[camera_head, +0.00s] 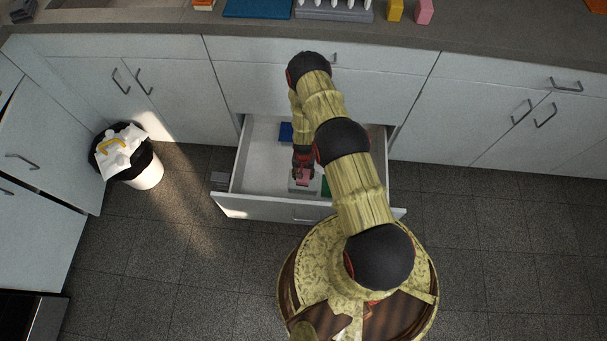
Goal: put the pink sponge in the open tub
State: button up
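A small pink block (303,175), which looks like the pink sponge, shows right at the fingertips of my gripper (302,168). My gripper points down into the pulled-out drawer. The pink block is over or inside a small pale grey tub (293,188) near the drawer's front; I cannot tell whether it touches the tub. The fingers are too small to tell whether they grip the block. Another pink block (424,11) stands on the counter at the back right.
The open drawer (258,180) also holds a blue item (286,132) and a green item (325,186). A yellow block (395,10), a rack (335,13) and a blue mat (257,8) are on the counter. A bin (148,177) stands left; the right floor is clear.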

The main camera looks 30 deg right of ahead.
aim_at(304, 179)
jog(key=shift+f, duration=2.45)
jog(key=shift+f, duration=0.15)
jog(key=o, duration=1)
jog(key=shift+o, duration=0.2)
notch_tip(304, 179, up, 12)
